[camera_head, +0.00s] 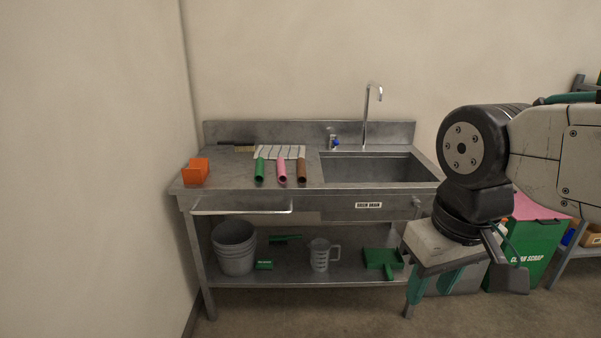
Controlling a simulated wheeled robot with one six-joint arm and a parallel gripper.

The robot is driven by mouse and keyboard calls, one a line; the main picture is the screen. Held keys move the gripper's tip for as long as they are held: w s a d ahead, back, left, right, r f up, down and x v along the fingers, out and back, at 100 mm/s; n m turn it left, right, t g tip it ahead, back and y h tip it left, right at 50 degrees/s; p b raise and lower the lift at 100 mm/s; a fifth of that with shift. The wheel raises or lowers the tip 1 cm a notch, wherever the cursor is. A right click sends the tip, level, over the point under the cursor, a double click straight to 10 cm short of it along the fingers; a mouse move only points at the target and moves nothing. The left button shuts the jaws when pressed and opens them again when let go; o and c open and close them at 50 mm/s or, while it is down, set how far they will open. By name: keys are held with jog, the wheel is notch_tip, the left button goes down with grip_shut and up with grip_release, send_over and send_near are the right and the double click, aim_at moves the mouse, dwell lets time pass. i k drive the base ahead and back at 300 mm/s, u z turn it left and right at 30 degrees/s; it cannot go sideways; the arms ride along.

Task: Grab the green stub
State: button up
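A green stub (259,170), a short hollow tube, lies on the left part of the metal sink counter (225,177). It is the leftmost of three tubes side by side; a pink one (281,169) and a brown one (302,171) lie to its right. Their far ends are by a white ribbed rack or cloth (280,152). My gripper (431,286) hangs at the right, pointing down, well apart from the green stub. Its teal fingers look spread, with nothing seen between them.
An orange box (196,171) stands left of the tubes, and a brush (243,149) lies behind. The sink basin (372,168) and tall faucet (367,115) are to the right. The lower shelf holds buckets (234,248), a jug (320,255) and a green dustpan (382,259).

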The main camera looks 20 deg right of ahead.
aim_at(259, 171)
jog(key=z, duration=0.65)
jog(key=i, duration=1.75)
jog(key=u, duration=1)
jog(key=i, duration=0.55)
jog(key=u, duration=0.65)
